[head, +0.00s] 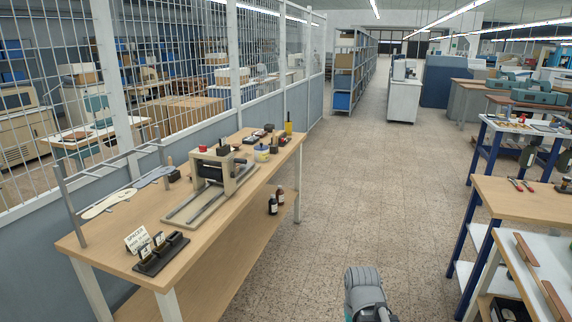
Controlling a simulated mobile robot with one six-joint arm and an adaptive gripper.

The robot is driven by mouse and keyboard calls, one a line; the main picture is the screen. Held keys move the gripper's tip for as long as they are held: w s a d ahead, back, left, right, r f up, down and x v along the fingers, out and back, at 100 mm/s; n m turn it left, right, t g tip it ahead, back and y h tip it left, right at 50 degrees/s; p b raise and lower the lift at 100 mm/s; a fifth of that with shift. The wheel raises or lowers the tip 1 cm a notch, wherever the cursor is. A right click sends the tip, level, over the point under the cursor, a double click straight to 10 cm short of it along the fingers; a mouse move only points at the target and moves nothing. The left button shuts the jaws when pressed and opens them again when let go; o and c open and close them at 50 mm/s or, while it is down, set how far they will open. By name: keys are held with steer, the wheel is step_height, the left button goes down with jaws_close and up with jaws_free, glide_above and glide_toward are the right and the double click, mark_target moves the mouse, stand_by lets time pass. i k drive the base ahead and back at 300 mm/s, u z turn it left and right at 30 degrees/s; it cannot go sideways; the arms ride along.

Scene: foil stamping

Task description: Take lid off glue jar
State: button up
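A small pale jar with a bluish top (262,153) stands on the wooden workbench (225,221) at the left, just right of the press. It looks like the glue jar, but it is too small to read a label or make out the lid clearly. Part of my arm shows at the bottom centre, over the floor and well apart from the bench. My gripper itself is not in view.
A foil press (217,172) stands mid-bench, near small items and a yellow bottle (288,128). A sign (137,239) and dark holder (161,254) are at the near end. Two dark bottles (273,205) sit on the lower shelf. The central aisle is clear.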

mark_target(261, 147)
steer(key=u, duration=0.05)
steer(key=i, duration=3)
steer(key=u, duration=1.25)
steer(key=i, duration=0.3)
steer(key=z, duration=0.15)
